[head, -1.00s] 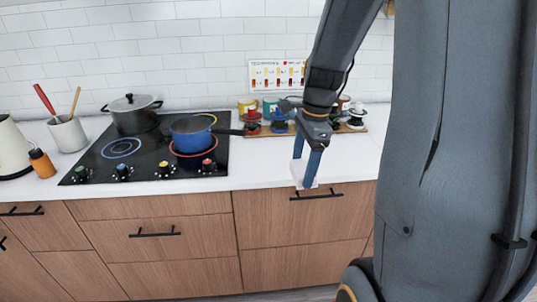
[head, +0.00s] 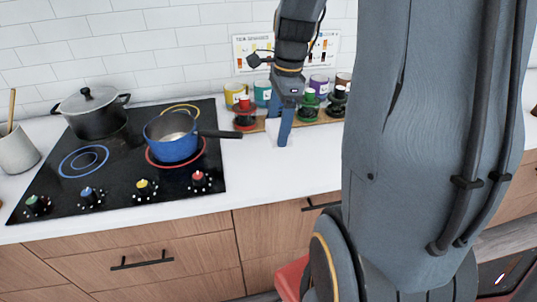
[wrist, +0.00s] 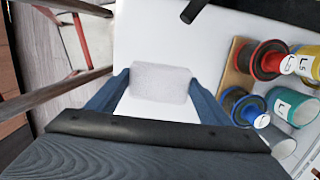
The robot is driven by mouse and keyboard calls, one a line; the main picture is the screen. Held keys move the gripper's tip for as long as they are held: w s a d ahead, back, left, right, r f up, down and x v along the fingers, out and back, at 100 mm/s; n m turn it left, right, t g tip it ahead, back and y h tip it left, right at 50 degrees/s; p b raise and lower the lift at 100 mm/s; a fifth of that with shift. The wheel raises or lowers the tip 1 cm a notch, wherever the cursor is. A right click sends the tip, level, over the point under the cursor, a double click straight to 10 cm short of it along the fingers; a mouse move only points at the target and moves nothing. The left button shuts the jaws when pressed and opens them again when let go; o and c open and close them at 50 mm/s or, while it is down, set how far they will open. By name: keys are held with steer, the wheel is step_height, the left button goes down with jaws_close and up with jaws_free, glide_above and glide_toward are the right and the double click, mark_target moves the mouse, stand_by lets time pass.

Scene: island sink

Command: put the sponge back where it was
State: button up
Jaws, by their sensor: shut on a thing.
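The sponge is a pale grey-white block (wrist: 162,83). In the wrist view it sits between the two blue fingers of my gripper (head: 279,130), which is shut on it. In the head view the sponge (head: 271,132) shows only in part behind the fingers, over the white counter, right of the stove and just in front of the spool board. I cannot tell whether the sponge touches the counter.
A blue pot (head: 172,137) stands on the black stove (head: 118,168), its handle pointing right toward my gripper. A wooden board (wrist: 236,77) with spools and cups lies close by. A grey pot (head: 95,112) stands farther left. The counter front (head: 225,190) is clear.

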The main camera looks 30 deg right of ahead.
steer(key=shift+w, duration=0.2)
steer(key=shift+w+f, duration=0.1)
steer(key=shift+f, duration=0.15)
steer(key=shift+f+p, duration=1.1)
steer(key=shift+f, duration=3.7)
steer(key=o, duration=1)
steer(key=shift+f, duration=0.1)
